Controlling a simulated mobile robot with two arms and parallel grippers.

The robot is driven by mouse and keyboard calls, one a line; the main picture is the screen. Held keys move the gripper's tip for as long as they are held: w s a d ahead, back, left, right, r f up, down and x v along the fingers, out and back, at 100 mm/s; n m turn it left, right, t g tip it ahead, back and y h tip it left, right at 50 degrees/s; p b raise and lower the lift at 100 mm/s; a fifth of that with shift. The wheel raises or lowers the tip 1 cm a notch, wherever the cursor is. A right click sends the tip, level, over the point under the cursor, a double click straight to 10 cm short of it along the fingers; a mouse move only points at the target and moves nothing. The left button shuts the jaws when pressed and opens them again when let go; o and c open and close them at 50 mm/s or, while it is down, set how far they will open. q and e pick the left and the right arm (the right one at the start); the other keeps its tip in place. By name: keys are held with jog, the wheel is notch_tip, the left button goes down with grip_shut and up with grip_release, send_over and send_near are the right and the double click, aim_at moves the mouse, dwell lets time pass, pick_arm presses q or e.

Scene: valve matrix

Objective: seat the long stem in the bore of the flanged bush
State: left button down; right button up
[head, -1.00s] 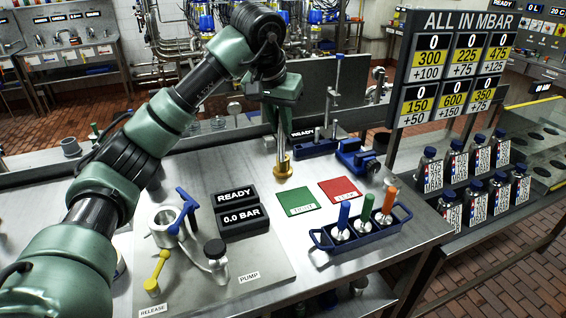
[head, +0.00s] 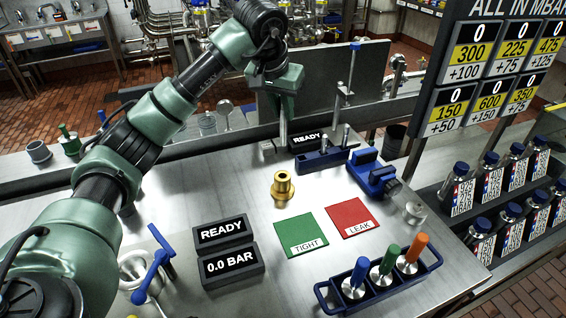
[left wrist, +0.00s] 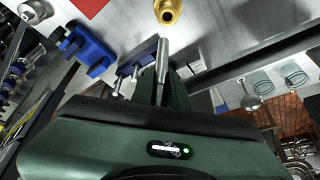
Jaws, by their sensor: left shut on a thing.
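The flanged bush (head: 283,188) is a brass piece standing on the steel bench, flange down with its bore facing up. It also shows at the top of the left wrist view (left wrist: 167,11). My left gripper (head: 283,112) is shut on the long stem (head: 283,135), a thin grey metal rod that points down. In the left wrist view the stem (left wrist: 162,62) ends short of the bush, with a gap between them. In the head view its lower end shows above and behind the bush, not in the bore. The fingertips are partly hidden. My right gripper is out of view.
A green TIGHT pad (head: 301,234) and a red LEAK pad (head: 352,217) lie right of the bush. A blue rack (head: 325,158) with upright rods and a blue vise (head: 372,172) stand behind. A blue tray (head: 386,289) holds coloured-handled tools. READY/bar displays (head: 228,250) stand front left.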

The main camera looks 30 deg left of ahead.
pick_arm(q)
jog(key=f, duration=0.3)
jog(key=f+p, duration=0.1)
jog(key=f, duration=0.3)
jog(key=shift+a+f, duration=0.2)
jog(key=shift+f, duration=0.05)
notch_tip(320, 180, down, 4)
jog(key=shift+w+r+p, duration=0.1)
jog(key=shift+w+p, duration=0.05)
jog(key=shift+p, duration=0.45)
jog(key=f, duration=0.4)
jog(key=shift+s+d+f+p, duration=0.1)
jog(key=shift+s+f+p, duration=0.15)
jog(key=shift+s+p, duration=0.15)
jog(key=c, duration=1.4)
grip_release()
jog(key=shift+w+f, duration=0.15)
jog(key=shift+c, duration=0.2)
jog(key=shift+o, duration=0.3)
jog(key=shift+w, duration=0.1)
jog(key=b, duration=0.3)
send_near(281, 143)
notch_tip(281, 143, down, 4)
jog(key=shift+f, duration=0.15)
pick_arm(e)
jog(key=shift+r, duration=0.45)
